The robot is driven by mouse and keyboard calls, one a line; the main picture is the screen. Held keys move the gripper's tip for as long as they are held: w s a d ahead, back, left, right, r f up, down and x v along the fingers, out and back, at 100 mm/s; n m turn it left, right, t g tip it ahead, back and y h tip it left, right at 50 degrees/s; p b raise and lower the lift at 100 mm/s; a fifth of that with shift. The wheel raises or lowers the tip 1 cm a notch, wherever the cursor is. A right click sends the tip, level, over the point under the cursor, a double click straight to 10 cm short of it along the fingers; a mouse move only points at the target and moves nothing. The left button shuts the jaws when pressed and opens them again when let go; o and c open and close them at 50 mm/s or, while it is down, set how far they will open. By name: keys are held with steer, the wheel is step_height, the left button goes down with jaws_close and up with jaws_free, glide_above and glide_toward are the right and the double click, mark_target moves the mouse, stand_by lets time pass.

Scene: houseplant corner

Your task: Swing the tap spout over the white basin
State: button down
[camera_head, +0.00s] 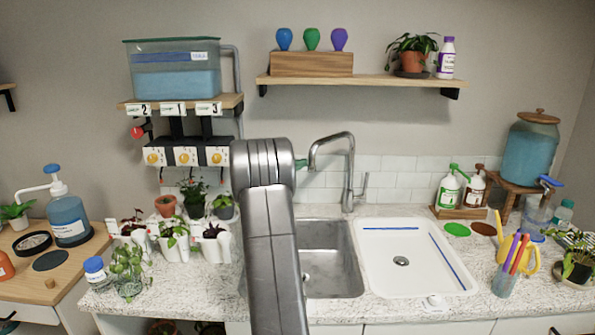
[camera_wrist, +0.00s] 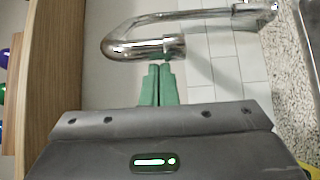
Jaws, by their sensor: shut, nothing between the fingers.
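The chrome tap (camera_head: 350,165) stands behind the basins, and its arched spout (camera_head: 322,142) points left, on the steel basin's side. The white basin (camera_head: 375,279) is on the right, with blue strips and a drain in it. My gripper (camera_head: 303,163) is just left of the spout's open end, mostly hidden behind my arm. In the wrist view, my green fingers (camera_wrist: 160,70) are shut together and empty, with their tips right by the spout's end (camera_wrist: 150,47). I cannot tell whether they touch it.
The steel basin (camera_head: 345,270) lies left of the white one. A tap lever (camera_head: 362,184) stands right of the tap's column. A wooden shelf (camera_head: 375,79) hangs above. Potted plants (camera_head: 172,240) stand at left, soap bottles (camera_head: 448,190) and a cup of tools (camera_head: 507,278) at right.

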mark_target(311, 168)
steer(key=s+d+b, duration=0.1)
steer(key=b, duration=0.2)
steer(key=s+d+f+n+t+y+b, duration=0.1)
steer(key=b, duration=0.2)
steer(key=shift+s+d+b, duration=0.1)
steer(key=shift+d+b, duration=0.1)
steer(key=shift+b, duration=0.1)
steer(key=s+d+n+t+y+b, duration=0.1)
steer(key=s+d+n+y+b, duration=0.15)
steer(key=d+b, duration=0.6)
steer(key=s+d+n+t+y+b, duration=0.15)
steer(key=s+d+b, duration=0.35)
steer(key=b, duration=0.6)
steer(key=w+d+r+n+t+y+p, duration=0.1)
steer(key=w+d+n+y+p, duration=0.1)
steer(key=d+p, duration=0.6)
steer(key=w+d+n+y+p, duration=0.3)
steer(key=d+y+p, duration=0.4)
steer(key=d, duration=0.5)
steer(key=shift+w+d+r+t+y+p, duration=0.3)
steer(key=shift+w+d+r+t+p, duration=0.1)
steer(key=shift+w, duration=0.35)
